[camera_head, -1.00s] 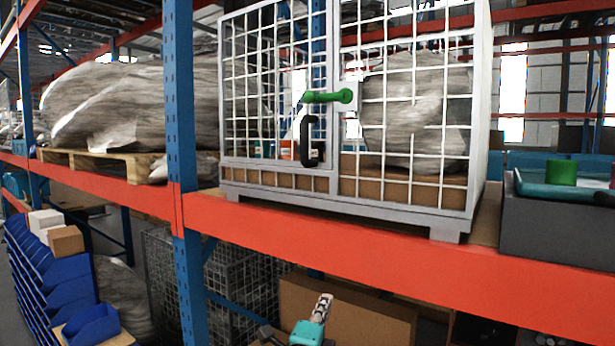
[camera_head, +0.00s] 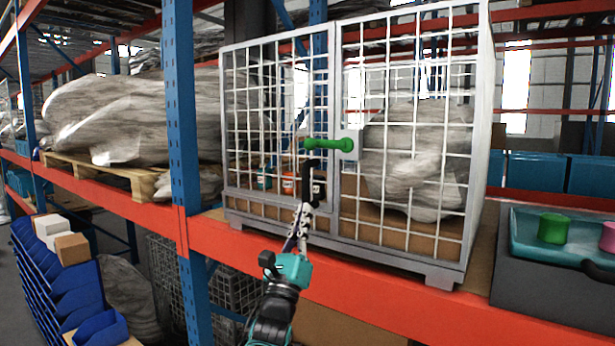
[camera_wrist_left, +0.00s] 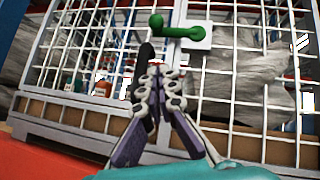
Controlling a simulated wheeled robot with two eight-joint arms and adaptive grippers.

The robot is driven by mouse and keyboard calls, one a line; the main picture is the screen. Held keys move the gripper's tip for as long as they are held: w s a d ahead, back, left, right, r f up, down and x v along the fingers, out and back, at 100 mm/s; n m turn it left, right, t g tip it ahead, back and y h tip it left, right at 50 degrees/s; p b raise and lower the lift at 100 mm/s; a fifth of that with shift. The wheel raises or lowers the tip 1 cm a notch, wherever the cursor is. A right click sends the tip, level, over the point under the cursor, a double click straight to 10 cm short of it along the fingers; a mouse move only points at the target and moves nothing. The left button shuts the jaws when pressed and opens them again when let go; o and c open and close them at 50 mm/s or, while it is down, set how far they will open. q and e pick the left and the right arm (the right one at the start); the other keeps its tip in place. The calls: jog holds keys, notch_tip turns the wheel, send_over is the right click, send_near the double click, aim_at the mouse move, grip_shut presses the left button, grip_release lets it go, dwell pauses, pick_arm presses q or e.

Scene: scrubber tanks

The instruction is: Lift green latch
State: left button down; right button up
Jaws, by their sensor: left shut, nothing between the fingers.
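The green latch (camera_head: 328,144) is a horizontal bar with round ends, mounted on a pale plate where the two mesh doors of the white cage (camera_head: 458,262) meet. It also shows near the top of the left wrist view (camera_wrist_left: 180,31). A black handle (camera_head: 307,178) hangs on the left door just below the latch. My left gripper (camera_head: 302,212) is shut and empty, its fingers pointing up in front of the cage, below the latch. In the left wrist view its fingertips (camera_wrist_left: 158,72) overlap the lower part of the black handle; I cannot tell whether they touch it. My right gripper is not in view.
The cage stands on a shelf with an orange beam (camera_head: 400,310). A blue post (camera_head: 181,130) rises at left. A grey bin (camera_head: 540,285) with a teal tray and a green cup (camera_head: 553,228) stands at right. Wrapped goods lie inside the cage.

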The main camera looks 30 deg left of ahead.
aim_at(308, 163)
pick_arm(q)
jog(key=p+x, duration=0.1)
jog(key=x, duration=0.3)
jog(key=s+r+p+x, duration=0.1)
jog(key=x, duration=0.3)
jog(key=p+x, duration=0.1)
jog(key=x, duration=0.3)
jog(key=shift+s+a+r, duration=0.2)
jog(key=shift+a+r, duration=0.1)
jog(key=shift+r, duration=0.05)
jog(key=shift+s+a+r+p, duration=0.1)
jog(key=shift+r+p, duration=0.2)
jog(key=shift+r, duration=0.05)
jog(key=shift+f, duration=0.1)
jog(key=shift+h, duration=0.3)
